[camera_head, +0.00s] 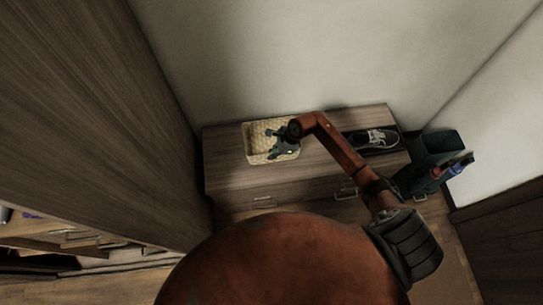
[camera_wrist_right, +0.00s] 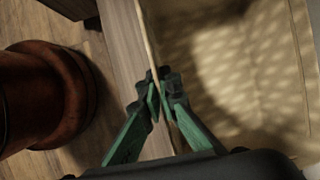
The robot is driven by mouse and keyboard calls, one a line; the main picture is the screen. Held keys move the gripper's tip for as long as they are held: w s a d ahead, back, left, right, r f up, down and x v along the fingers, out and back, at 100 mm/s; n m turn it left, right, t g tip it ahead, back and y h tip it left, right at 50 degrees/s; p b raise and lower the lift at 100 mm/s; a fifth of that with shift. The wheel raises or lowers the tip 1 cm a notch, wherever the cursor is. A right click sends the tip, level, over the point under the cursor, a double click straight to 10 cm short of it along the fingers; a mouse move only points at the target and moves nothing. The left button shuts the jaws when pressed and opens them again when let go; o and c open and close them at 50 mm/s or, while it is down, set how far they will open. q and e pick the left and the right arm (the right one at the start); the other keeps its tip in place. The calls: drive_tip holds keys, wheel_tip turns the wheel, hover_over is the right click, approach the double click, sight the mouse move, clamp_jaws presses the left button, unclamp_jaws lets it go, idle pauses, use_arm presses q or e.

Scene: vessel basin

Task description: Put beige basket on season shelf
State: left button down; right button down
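The beige basket (camera_head: 253,143) stands on top of a low wooden drawer cabinet against the back wall. My right gripper (camera_head: 284,146) is over the basket's right part and hides some of it. In the right wrist view the basket's thin wall (camera_wrist_right: 148,38) runs between my right gripper's green-padded fingers (camera_wrist_right: 160,96), which are close together on it. The basket's inside (camera_wrist_right: 235,70) fills the right of that view and looks empty where visible. My left gripper is not in view. I cannot tell which surface is the season shelf.
A tall wooden panel (camera_head: 120,110) rises close on the left. Shelving (camera_head: 60,235) shows at lower left.

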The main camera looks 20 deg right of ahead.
drive_tip(key=shift+w+d+f, duration=0.1)
drive_tip(key=shift+w+f, duration=0.1)
drive_tip(key=shift+w+d+f+b, duration=0.15)
drive_tip(key=shift+f+b, duration=0.2)
drive_tip(key=shift+f, duration=0.6)
drive_tip(key=shift+w+f+b, duration=0.15)
drive_tip(key=shift+f+b, duration=0.15)
drive_tip(key=shift+f, duration=0.6)
drive_tip(key=shift+f, duration=0.15)
drive_tip(key=c, duration=2.2)
unclamp_jaws()
drive_tip(key=shift+o, duration=0.2)
